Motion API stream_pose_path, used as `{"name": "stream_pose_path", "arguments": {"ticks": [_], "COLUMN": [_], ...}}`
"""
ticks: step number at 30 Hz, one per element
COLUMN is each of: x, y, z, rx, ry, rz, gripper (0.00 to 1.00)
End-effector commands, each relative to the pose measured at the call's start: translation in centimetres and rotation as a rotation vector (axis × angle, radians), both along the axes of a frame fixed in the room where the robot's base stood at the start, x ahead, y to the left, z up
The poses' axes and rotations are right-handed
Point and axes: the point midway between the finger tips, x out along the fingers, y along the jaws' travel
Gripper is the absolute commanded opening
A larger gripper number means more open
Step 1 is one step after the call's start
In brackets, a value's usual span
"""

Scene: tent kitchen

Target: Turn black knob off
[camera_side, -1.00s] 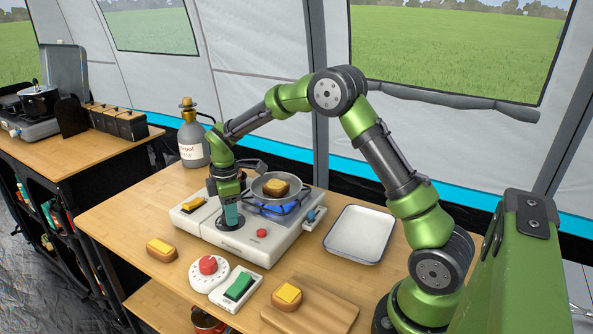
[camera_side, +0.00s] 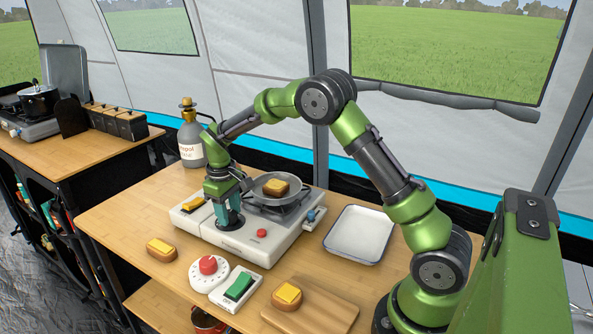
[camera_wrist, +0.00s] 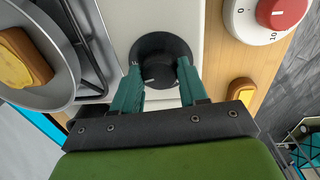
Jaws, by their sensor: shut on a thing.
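The black knob (camera_side: 231,222) is on the front of the white stove (camera_side: 255,240). My gripper (camera_side: 229,209) comes down on the knob from above. In the wrist view, the two teal fingers stand on either side of the raised middle of the knob (camera_wrist: 158,54) and are shut on it. The knob has a white pointer line and small marks at its rim. A pan (camera_side: 270,188) with a slice of bread (camera_side: 276,187) sits on the burner behind the knob. No blue flame shows under the pan.
A red button (camera_side: 262,233) and a blue-tipped lever (camera_side: 313,214) are on the stove. A white tray (camera_side: 337,256) stands to the right. A red-knobbed timer (camera_side: 208,264), a green switch (camera_side: 238,287) and a cutting board (camera_side: 338,317) are in front.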

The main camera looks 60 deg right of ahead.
Motion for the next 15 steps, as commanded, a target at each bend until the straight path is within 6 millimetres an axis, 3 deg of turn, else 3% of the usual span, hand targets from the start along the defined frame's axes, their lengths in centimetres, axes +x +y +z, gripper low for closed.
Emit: {"name": "stream_pose_path", "arguments": {"ticks": [15], "x": [0.14], "y": [0.03], "z": [0.15], "rx": [0.0], "ry": [-0.004], "rz": [-0.232], "gripper": [0.12]}}
